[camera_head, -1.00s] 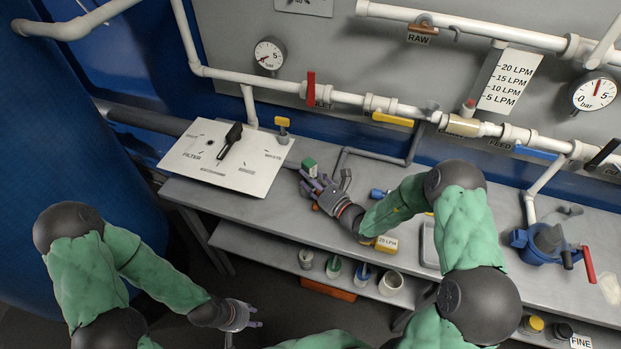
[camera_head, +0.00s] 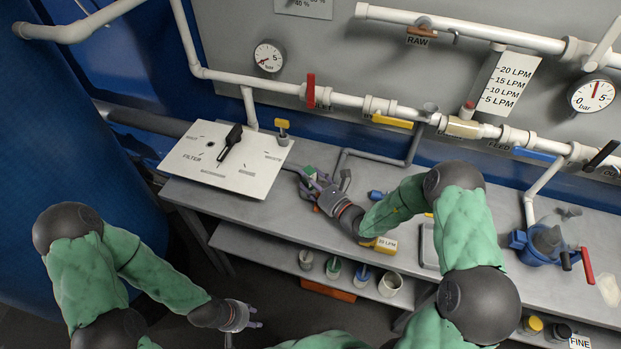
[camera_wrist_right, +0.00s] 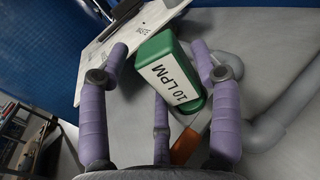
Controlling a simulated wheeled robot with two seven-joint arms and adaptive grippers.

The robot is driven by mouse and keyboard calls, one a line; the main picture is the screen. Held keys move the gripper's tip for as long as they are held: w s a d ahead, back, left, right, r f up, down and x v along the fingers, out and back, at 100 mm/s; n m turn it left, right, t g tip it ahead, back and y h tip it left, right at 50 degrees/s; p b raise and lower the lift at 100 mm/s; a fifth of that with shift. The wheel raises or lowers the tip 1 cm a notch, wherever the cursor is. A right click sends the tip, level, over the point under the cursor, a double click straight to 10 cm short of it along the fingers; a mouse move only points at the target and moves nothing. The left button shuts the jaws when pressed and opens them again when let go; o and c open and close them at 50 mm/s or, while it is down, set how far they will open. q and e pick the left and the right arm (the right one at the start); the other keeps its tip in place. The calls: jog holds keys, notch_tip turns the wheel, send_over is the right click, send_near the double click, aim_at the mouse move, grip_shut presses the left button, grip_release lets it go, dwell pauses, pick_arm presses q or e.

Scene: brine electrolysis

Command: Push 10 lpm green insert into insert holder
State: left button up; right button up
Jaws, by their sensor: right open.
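The green insert (camera_head: 309,171), a block with a white 10 LPM label, is at the bench's left part, beside the white FILTER board. In the right wrist view the green insert (camera_wrist_right: 170,78) stands tilted in the picture between the spread purple fingers. My right gripper (camera_head: 318,182) is open around it, with gaps to the outer fingers; I cannot tell whether any finger touches it. My left gripper (camera_head: 250,316) hangs low at the left, away from the bench, with its fingers apart. I cannot clearly make out the insert holder.
The white FILTER board (camera_head: 210,178) lies close to the left. A yellow 20 LPM block (camera_head: 386,244) is on the bench near my right forearm. A grey pipe (camera_wrist_right: 285,105) runs close to the right fingers.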

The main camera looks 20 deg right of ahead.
jog(key=shift+s+a+f, duration=0.2)
jog(key=shift+s+f, duration=0.05)
jog(key=shift+f, duration=0.15)
jog(key=c, duration=1.4)
jog(key=shift+c, duration=0.4)
jog(key=shift+w+d+r, duration=0.1)
jog(key=shift+d+r, duration=0.1)
jog(key=shift+d, duration=0.05)
